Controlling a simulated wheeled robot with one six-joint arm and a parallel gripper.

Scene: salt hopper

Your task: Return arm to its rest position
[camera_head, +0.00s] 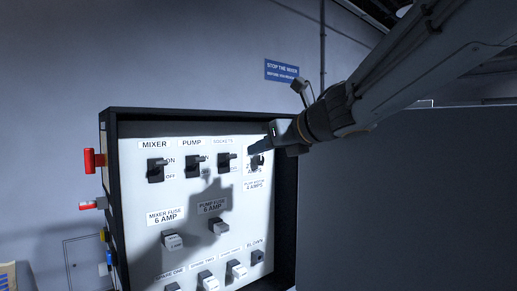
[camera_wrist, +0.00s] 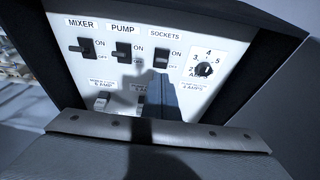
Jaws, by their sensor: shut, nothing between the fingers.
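My gripper (camera_head: 270,142) is in front of the upper right of a white switch panel (camera_head: 140,240) in a dark frame. It is shut and empty. In the wrist view my gripper (camera_wrist: 160,88) shows as a dark shape below the SOCKETS switch (camera_wrist: 162,58). The head view cannot show clearly whether it touches the panel. A black dial (camera_wrist: 204,70) sits to its right, partly hidden in the head view. My arm reaches in from the upper right.
The MIXER switch (camera_head: 156,170) and PUMP switch (camera_head: 194,166) stand left of my gripper. Fuse holders (camera_head: 172,240) sit lower down. Red parts (camera_head: 92,160) stick out at the frame's left. A large dark grey surface (camera_head: 400,200) stands right of the panel.

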